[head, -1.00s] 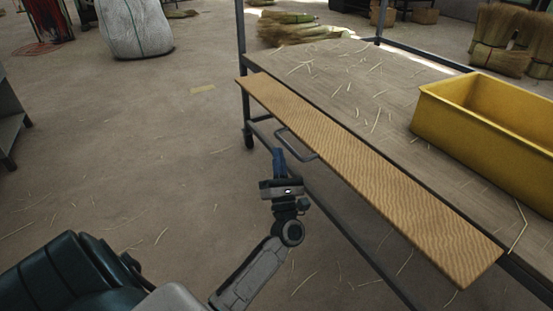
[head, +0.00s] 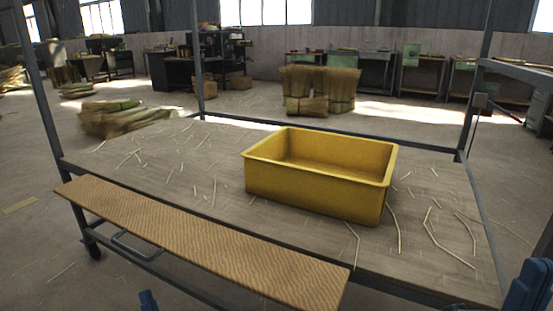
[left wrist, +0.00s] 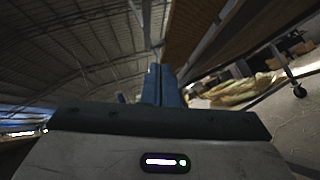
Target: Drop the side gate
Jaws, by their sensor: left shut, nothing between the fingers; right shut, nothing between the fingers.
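The side gate (head: 200,240) is a long tan ribbed panel along the near long edge of the cart (head: 220,190). Its face shows from above, and I cannot tell its exact tilt. A grey bar handle (head: 137,248) sticks out below its outer edge, towards the left end. My left gripper (head: 148,300) shows only its blue tip at the bottom edge, below the handle and apart from it in the picture. In the left wrist view its blue fingers (left wrist: 163,85) are together and empty, with the gate's panel (left wrist: 198,25) close by. My right gripper (head: 527,285) is shut at the lower right corner, partly cut off.
A yellow bin (head: 315,190) stands on the cart deck among loose straws. Grey posts and rails frame the cart. Straw bundles (head: 120,117) lie on the floor behind it.

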